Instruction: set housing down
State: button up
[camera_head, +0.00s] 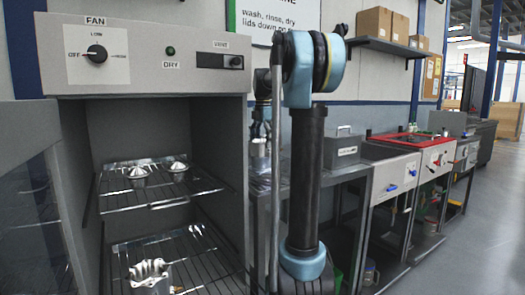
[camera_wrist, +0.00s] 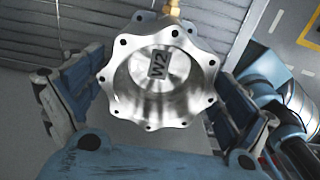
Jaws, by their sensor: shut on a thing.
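A shiny metal housing (camera_wrist: 165,85) with a scalloped, holed flange fills the middle of the wrist view. Its open mouth faces the camera, and a "W2" label shows inside. My gripper (camera_wrist: 158,112) has one blue-and-black finger on each side of the housing and is shut on it. In the head view my gripper (camera_head: 261,128) is partly hidden behind my arm, and the housing (camera_head: 259,150) shows as a small metallic shape over the bench. I cannot tell whether it touches the bench.
An open drying cabinet (camera_head: 145,85) stands at left. Its upper rack (camera_head: 150,200) holds two small metal parts; its lower rack (camera_head: 205,260) holds another scalloped housing (camera_head: 150,277). A grey box (camera_head: 342,150) stands on the bench beyond my arm. A red-rimmed station (camera_head: 395,145) stands farther right. Floor at right is clear.

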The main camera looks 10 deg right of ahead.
jog(key=shift+f, duration=1.2)
jog(key=o, duration=1.7)
notch_tip(320, 180, up, 12)
jog(key=shift+r, duration=0.1)
jog(key=shift+s, duration=0.1)
